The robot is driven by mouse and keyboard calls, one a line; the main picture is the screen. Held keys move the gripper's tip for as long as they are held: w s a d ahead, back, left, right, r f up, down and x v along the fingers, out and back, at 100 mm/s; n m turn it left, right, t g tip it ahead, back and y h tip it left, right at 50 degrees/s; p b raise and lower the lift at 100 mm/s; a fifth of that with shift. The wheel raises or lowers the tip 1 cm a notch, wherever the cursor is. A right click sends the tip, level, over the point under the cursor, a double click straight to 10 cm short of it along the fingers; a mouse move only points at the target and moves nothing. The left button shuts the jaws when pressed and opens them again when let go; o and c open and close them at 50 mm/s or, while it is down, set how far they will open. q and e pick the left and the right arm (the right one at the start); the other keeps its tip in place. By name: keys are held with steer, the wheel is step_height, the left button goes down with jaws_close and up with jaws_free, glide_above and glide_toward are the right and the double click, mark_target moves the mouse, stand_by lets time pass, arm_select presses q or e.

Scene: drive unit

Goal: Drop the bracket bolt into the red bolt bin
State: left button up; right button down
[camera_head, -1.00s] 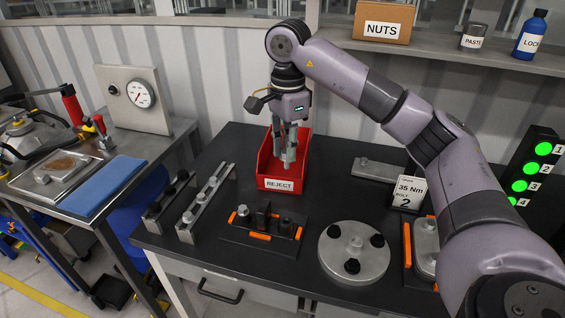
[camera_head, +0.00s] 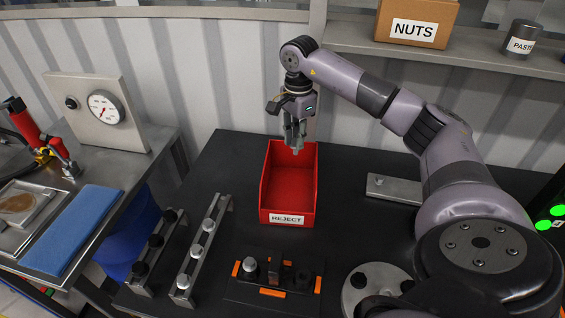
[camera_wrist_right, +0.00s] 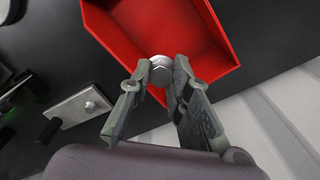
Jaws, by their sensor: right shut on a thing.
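The red bolt bin (camera_head: 288,190), labelled REJECT, stands on the black bench below the wall; its inside looks empty. My right gripper (camera_head: 295,146) is above the back part of the bin, pointing down. In the right wrist view, my right gripper (camera_wrist_right: 163,80) is shut on a silver bolt (camera_wrist_right: 160,68), whose round head shows between the fingertips. The red bin (camera_wrist_right: 215,20) lies behind the bolt in that view. In the head view the bolt is too small to make out. My left gripper is not in view.
Two metal racks with bolts (camera_head: 205,240) (camera_head: 155,250) stand left of the bin. A black fixture with orange clips (camera_head: 275,278) is in front. A round flange (camera_head: 375,290) and a flat metal bracket (camera_head: 385,187) are to the right. A shelf holds a NUTS box (camera_head: 415,22).

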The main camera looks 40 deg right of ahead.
mark_target(296, 153)
steer(key=shift+s+f+b, duration=0.15)
steer(key=shift+f+b, duration=0.15)
steer(key=shift+f, duration=0.15)
steer(key=shift+s+a+f+b, duration=0.1)
steer(key=shift+s+f+b, duration=0.05)
steer(key=shift+f+b, duration=0.25)
step_height(296, 153, down, 4)
steer(key=b, duration=0.2)
steer(key=shift+r+b, duration=0.1)
steer(key=shift+b, duration=0.3)
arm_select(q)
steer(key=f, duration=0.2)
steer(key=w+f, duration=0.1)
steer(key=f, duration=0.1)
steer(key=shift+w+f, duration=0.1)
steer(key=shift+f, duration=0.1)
arm_select(e)
steer(key=c, duration=1.9)
jaws_free()
steer(key=shift+c, duration=0.2)
steer(key=o, duration=0.5)
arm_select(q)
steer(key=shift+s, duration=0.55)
arm_select(e)
steer(key=shift+o, duration=0.2)
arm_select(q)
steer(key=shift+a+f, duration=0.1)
arm_select(e)
steer(key=shift+r, duration=0.15)
